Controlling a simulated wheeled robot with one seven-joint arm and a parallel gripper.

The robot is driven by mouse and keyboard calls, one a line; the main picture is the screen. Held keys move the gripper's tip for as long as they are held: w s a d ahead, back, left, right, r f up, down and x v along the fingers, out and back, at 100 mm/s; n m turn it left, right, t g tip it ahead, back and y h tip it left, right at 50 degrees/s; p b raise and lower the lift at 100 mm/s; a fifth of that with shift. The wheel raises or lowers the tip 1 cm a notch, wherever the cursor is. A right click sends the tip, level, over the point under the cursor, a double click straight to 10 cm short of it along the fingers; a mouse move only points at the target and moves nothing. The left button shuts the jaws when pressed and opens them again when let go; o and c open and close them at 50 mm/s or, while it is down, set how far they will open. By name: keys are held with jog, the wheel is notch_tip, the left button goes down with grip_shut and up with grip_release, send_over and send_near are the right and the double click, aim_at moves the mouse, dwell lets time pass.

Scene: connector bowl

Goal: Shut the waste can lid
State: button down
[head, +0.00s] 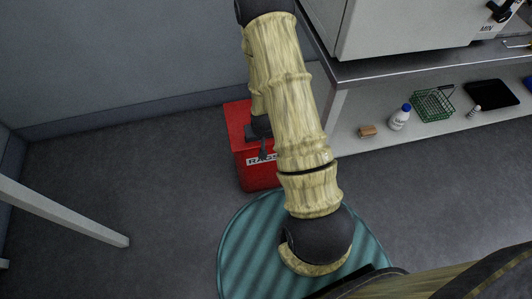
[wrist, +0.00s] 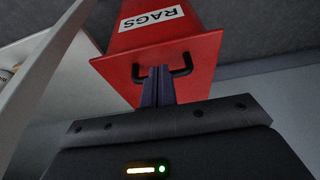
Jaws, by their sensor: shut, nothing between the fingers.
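The red waste can (head: 257,178) with a white RAGS label stands on the floor against the bench end in the head view. It also shows upside down in the wrist view (wrist: 195,14). Its red lid (wrist: 112,68) lies across the top of the can with no clear gap; I cannot tell whether it is fully down. A black handle (wrist: 182,71) is on the lid. My gripper (head: 263,154) is shut and empty, over the lid's front part. In the wrist view its fingertips (wrist: 158,70) are between the handle's ends; contact is unclear. My arm hides part of the lid.
A bench (head: 400,66) stands to the right, with a white machine (head: 405,28) on top. Its lower shelf holds a bottle (head: 400,118), a green basket (head: 433,104) and a sponge-like block (head: 367,131).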

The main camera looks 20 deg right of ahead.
jog(key=s+a+p, duration=0.1)
jog(key=s+p, duration=0.1)
jog(key=s, duration=0.6)
jog(key=shift+s+a+p, duration=0.15)
jog(key=shift+a+p, duration=0.1)
jog(key=shift+p, duration=0.15)
jog(key=shift+r, duration=0.15)
jog(key=s+a+r+n+p, duration=0.1)
jog(key=r+p, duration=0.9)
jog(key=r, duration=1.4)
jog(key=s+a+r+n+g+p, duration=0.1)
jog(key=r+p, duration=1)
jog(key=r, duration=1.3)
jog(key=shift+s+a+r+y, duration=0.3)
jog(key=shift+a+r, duration=0.05)
jog(key=shift+a, duration=0.55)
